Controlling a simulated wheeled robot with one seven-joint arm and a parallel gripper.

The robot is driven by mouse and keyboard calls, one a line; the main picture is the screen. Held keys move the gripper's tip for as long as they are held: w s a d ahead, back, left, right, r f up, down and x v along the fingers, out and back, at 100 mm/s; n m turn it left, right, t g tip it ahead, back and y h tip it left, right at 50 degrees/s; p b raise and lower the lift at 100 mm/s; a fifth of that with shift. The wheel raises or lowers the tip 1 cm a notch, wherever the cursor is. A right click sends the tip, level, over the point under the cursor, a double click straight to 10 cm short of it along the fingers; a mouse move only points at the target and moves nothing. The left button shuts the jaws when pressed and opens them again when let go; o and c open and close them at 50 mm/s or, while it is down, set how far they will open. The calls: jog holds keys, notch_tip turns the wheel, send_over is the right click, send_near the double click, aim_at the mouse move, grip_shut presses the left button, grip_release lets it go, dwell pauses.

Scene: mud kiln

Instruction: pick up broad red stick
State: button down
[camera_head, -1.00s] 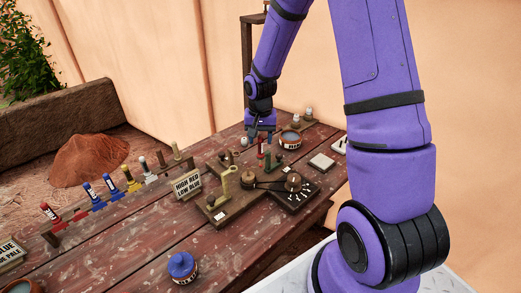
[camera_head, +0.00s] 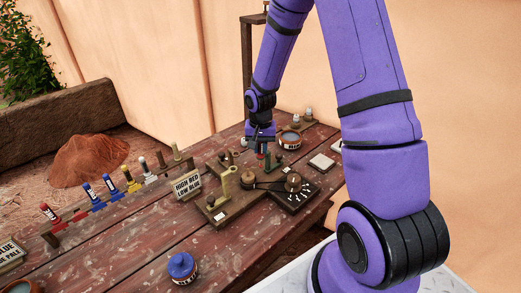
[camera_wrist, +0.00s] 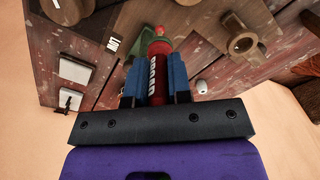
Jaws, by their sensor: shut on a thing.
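The broad red stick (camera_wrist: 158,88) stands between the two blue fingers of my gripper (camera_wrist: 156,66) in the wrist view, with white lettering along its side. My gripper is shut on it. In the head view my gripper (camera_head: 261,140) is low over the wooden board at the far end of the table. Only a small red part of the stick (camera_head: 260,156) shows below the fingers there. I cannot tell whether its foot still touches the board.
A green piece (camera_head: 276,160) is close beside the stick. A water bowl (camera_head: 290,139) is behind it. The board's dial (camera_head: 293,181) and a "HIGH RED LOW BLUE" sign (camera_head: 187,184) are nearer. A rack of coloured sticks (camera_head: 88,208) lies left.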

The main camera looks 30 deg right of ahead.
jog(key=shift+r, duration=0.15)
notch_tip(320, 180, up, 10)
jog(key=shift+f, duration=0.1)
dwell(0.4)
jog(key=shift+d, duration=0.1)
dwell(0.4)
